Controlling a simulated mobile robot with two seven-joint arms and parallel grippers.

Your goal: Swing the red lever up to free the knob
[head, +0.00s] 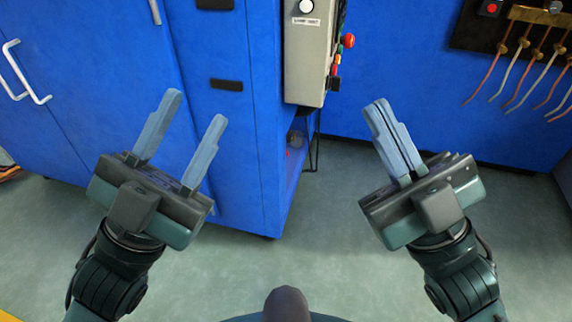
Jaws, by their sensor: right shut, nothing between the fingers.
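A grey control box (307,60) is mounted on the blue cabinet at the top centre. Its front has a round white knob (306,7) with a label under it. A round red part (348,41) sticks out from its right side, with smaller red parts below; I cannot tell which of them is the red lever. My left gripper (195,110) is open and empty in front of the cabinet doors, left of the box. My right gripper (378,104) is shut and empty, to the right of and below the box. Neither touches the box.
The blue cabinet (240,130) has white handles at the left and an open lower shelf space at its right end. A dark board with several hanging cables (519,60) is on the blue wall at the upper right. Grey floor (330,225) lies open below.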

